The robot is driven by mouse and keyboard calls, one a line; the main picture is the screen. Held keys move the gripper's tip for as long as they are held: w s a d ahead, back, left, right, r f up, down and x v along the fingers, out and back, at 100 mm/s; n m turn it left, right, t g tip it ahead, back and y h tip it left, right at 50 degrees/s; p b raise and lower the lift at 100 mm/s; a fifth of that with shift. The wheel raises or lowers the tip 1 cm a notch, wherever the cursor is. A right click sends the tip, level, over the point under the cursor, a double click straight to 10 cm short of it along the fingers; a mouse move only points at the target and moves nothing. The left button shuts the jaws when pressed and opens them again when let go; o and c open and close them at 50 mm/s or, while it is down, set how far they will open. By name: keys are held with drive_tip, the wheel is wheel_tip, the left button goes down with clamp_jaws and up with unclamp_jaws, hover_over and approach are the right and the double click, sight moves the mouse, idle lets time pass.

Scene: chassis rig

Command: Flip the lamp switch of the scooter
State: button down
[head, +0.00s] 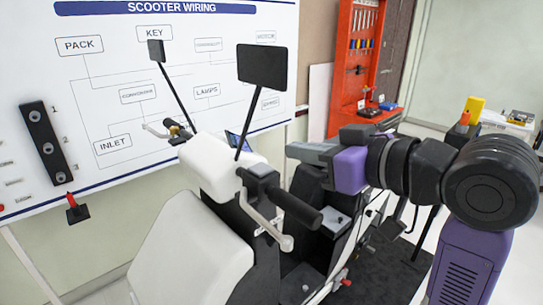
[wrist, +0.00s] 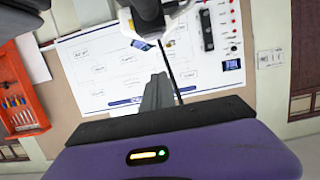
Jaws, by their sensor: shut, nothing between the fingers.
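The scooter (head: 214,168) stands in the middle of the head view, with a white front cowl, a near black handgrip (head: 297,208) with a silver lever, and two mirrors on stalks. I cannot pick out the lamp switch for certain; small fittings (head: 176,129) sit by the far handlebar end. My gripper (head: 291,150) is shut and empty, pointing left, and appears right of the cowl and above the near handgrip. In the wrist view, my gripper's grey fingers (wrist: 159,82) are together, and part of the scooter (wrist: 147,12) shows at the top edge.
The near mirror (head: 262,66) and its stalk rise left of my gripper. An orange tool rack (head: 345,85) stands at the back.

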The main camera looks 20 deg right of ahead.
hover_over(271, 186)
drive_tip(key=shift+s+d+f+p, duration=0.1)
drive_tip(key=shift+s+f+p, duration=0.1)
drive_tip(key=shift+f, duration=0.2)
drive_tip(key=shift+s+f+p, duration=0.1)
drive_tip(key=shift+f+p, duration=0.1)
drive_tip(key=shift+f, duration=0.15)
drive_tip(key=shift+w+f, duration=0.15)
drive_tip(key=shift+f, duration=0.45)
drive_tip(key=shift+w+f, duration=0.15)
drive_tip(key=shift+f, duration=0.4)
drive_tip(key=shift+f+p, duration=0.3)
drive_tip(key=shift+f, duration=0.75)
